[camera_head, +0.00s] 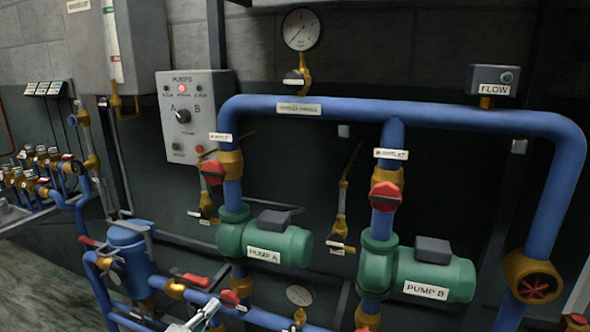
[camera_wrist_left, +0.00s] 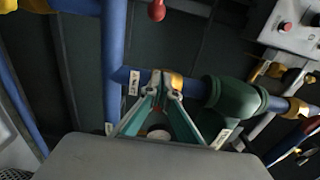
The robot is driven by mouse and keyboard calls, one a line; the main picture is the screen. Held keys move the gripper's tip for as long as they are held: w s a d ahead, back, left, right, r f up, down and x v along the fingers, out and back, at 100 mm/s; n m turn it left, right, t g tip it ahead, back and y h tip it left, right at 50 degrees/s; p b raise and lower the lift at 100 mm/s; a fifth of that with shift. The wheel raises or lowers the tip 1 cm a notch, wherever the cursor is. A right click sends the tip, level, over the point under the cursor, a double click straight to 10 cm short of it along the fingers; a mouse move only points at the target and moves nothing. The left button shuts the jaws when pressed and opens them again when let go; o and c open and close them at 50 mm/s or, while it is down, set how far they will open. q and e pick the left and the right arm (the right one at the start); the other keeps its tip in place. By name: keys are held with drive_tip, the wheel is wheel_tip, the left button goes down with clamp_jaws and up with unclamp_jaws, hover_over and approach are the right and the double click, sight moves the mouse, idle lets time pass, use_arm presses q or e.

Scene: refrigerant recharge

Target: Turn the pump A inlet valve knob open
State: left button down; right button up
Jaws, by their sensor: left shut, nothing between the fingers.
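The green pump A (camera_head: 265,243) with its label shows in the head view left of centre. Below it, a gold valve body (camera_head: 240,284) with a red knob (camera_head: 229,297) sits on the blue pipe; I take this as the pump A inlet valve. My left gripper (camera_head: 211,308) is low in the picture, just left of and below that knob, shut and empty. In the left wrist view the gripper's fingertips (camera_wrist_left: 160,84) meet in front of a gold fitting (camera_wrist_left: 172,83) beside a green pump body (camera_wrist_left: 236,105). Contact with the knob cannot be told. My right gripper is not in view.
Pump B (camera_head: 420,270) stands to the right, with a red outlet knob (camera_head: 385,197) above it. A blue canister (camera_head: 130,258) and a red-handled valve (camera_head: 192,279) are left of my gripper. A control box (camera_head: 190,115) hangs behind. Blue pipes crowd the area.

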use_arm(q)
drive_tip(key=p+v, duration=0.1)
drive_tip(key=v, duration=0.5)
drive_tip(key=shift+a, duration=0.2)
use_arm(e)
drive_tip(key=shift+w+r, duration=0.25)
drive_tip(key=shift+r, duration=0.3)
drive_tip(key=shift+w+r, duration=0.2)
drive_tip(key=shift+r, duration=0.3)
use_arm(q)
drive_tip(key=shift+w, duration=0.1)
wheel_tip(320, 180, up, 5)
drive_tip(key=s+d+m+b, duration=0.1)
drive_tip(key=s+d+m, duration=0.1)
drive_tip(key=m, duration=0.4)
drive_tip(key=b+x, duration=0.1)
drive_tip(key=x, duration=0.6)
drive_tip(key=shift+a+r+b, duration=0.25)
drive_tip(key=shift+r+b, duration=0.05)
drive_tip(key=shift+r, duration=0.1)
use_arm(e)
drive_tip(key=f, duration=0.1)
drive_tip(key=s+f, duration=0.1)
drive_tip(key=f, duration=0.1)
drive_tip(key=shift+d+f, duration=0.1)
use_arm(q)
drive_tip(key=shift+w, duration=0.1)
